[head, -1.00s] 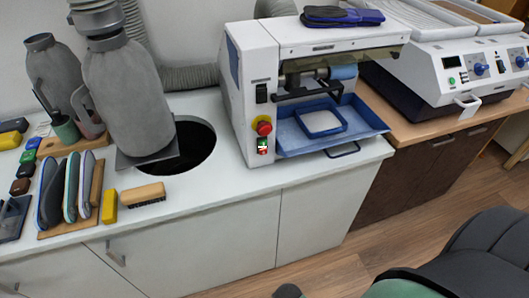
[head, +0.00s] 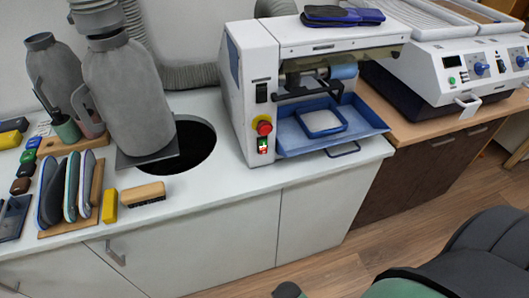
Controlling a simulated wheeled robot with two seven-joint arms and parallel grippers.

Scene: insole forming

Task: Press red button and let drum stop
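The red button (head: 264,128) is a round mushroom button on a yellow base, on the front of the white machine (head: 258,75). A small green and red switch (head: 262,145) sits just below it. The drum (head: 343,72) shows as a blue roller end inside the machine's opening, above the blue tray (head: 370,115). Its left part is dark and partly hidden by the housing and a dark bar. Neither of my grippers is in view, and nothing touches the red button. A still picture does not show whether the drum is turning.
A grey bottle-shaped form (head: 128,95) stands left of the machine beside a round black hole (head: 190,148) in the white counter. A dark chair (head: 470,255) is at lower right. Space before the red button is clear.

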